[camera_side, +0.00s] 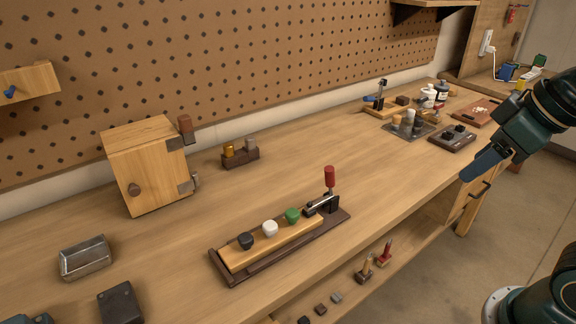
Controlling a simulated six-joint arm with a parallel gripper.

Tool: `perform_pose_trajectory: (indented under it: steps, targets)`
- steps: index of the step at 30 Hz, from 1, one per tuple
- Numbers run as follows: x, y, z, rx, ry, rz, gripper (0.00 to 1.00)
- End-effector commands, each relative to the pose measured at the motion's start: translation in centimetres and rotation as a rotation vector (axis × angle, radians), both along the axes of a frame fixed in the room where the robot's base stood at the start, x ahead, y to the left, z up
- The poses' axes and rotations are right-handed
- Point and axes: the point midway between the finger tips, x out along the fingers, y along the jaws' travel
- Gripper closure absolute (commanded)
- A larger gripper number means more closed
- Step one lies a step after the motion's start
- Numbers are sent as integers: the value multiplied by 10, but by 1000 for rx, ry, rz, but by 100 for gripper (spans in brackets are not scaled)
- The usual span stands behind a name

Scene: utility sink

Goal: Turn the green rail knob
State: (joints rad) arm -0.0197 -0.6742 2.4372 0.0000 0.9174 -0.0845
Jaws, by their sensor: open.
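The green rail knob (292,215) sits on a light wooden rail (276,246) in a dark brown base (232,280). A white knob (270,229) and a black knob (245,241) stand in line to its left on the same rail. A toggle clamp with a red handle (329,177) stands at the rail's right end, beside the green knob. My gripper (481,165) is at the right, above the bench's front edge. It is well apart from the green knob and appears empty. Its far finger is hard to make out.
A wooden box (150,168) stands at the back left. A small dark block with pegs (240,156) is behind the rail. A metal tray (85,257) lies at the left. Bottles (440,93) and fixtures crowd the far right. Bench surface between the rail and my gripper is clear.

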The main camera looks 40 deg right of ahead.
Motion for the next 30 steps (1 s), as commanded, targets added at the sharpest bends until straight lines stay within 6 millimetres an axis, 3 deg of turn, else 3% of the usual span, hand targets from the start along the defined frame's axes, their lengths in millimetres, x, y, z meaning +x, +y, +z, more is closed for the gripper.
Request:
perform_pose_trajectory:
  steps: [15,23,30]
  targets:
    - [95,31,22,-162,141,474,51]
    - [147,55,16,-232,207,733,51]
    - [192,82,-2,-285,261,977,51]
